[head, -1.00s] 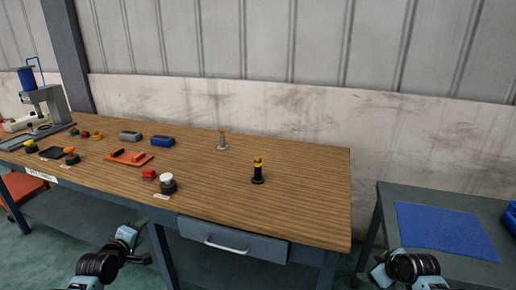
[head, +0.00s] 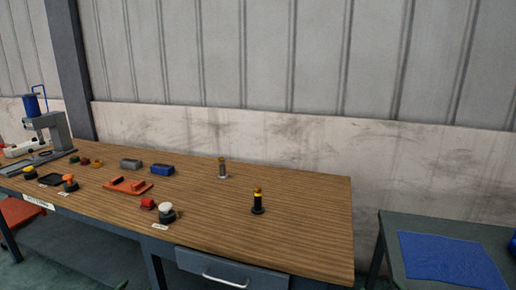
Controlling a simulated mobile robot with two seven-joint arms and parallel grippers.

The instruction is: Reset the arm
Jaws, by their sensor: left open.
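Only a small dark tip of my left gripper (head: 122,285) shows at the bottom edge of the head view, below the front of the workbench. It is apart from the parts on the bench, and nothing is seen held in it. Most of my left arm is out of the frame. My right arm and gripper are out of view.
Left on the bench are an orange tray (head: 128,187), a blue block (head: 162,169), a grey block (head: 131,164), a white-topped button (head: 166,212) and a press (head: 50,132). A side table with a blue mat (head: 445,258) is at right.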

